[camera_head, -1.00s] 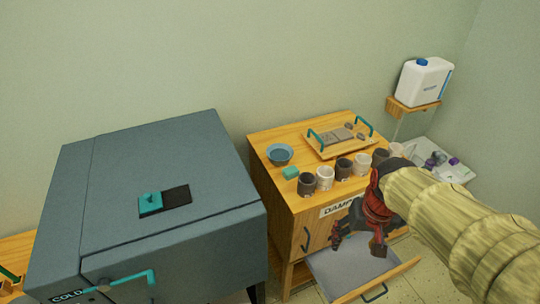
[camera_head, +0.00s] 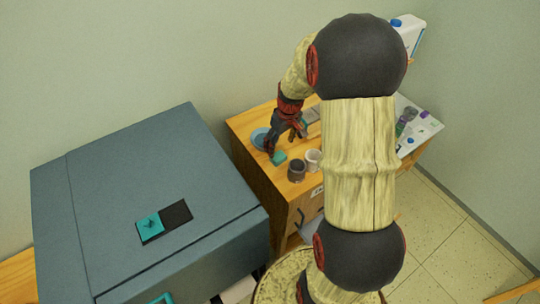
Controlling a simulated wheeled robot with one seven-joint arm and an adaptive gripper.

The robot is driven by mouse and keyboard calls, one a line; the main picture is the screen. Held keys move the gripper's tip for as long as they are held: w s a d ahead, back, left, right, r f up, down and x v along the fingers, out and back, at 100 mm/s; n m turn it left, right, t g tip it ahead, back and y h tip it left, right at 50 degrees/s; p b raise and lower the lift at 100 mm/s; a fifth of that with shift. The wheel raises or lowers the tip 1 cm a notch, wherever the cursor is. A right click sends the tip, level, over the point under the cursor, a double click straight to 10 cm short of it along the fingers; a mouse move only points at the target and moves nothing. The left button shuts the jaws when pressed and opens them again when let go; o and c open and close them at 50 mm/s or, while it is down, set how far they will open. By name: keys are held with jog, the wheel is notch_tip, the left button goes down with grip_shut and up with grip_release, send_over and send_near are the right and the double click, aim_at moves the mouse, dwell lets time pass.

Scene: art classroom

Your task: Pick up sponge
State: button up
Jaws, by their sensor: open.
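The sponge (camera_head: 280,158) is a small teal-green block on the wooden cabinet top (camera_head: 247,128), near its front left edge. My gripper (camera_head: 284,146) is open and points down over the cabinet top, just behind and above the sponge in the picture. The fingers look empty. I cannot tell whether a fingertip touches the sponge. My arm hides much of the cabinet's right side.
A blue bowl (camera_head: 259,138) sits close behind and left of the gripper. A dark cup (camera_head: 296,171) and a pale cup (camera_head: 313,160) stand just right of the sponge. The large grey kiln-like box (camera_head: 120,160) is at left.

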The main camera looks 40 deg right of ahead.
aim_at(278, 156)
jog(key=shift+f, duration=0.25)
jog(key=shift+w+f, duration=0.2)
jog(key=shift+f, duration=0.75)
jog(key=shift+w+f, duration=0.15)
jog(key=shift+f, duration=1.2)
jog(key=shift+w+f, duration=0.1)
jog(key=shift+f, duration=1.2)
jog(key=shift+c, duration=1.4)
jog(key=c, duration=0.7)
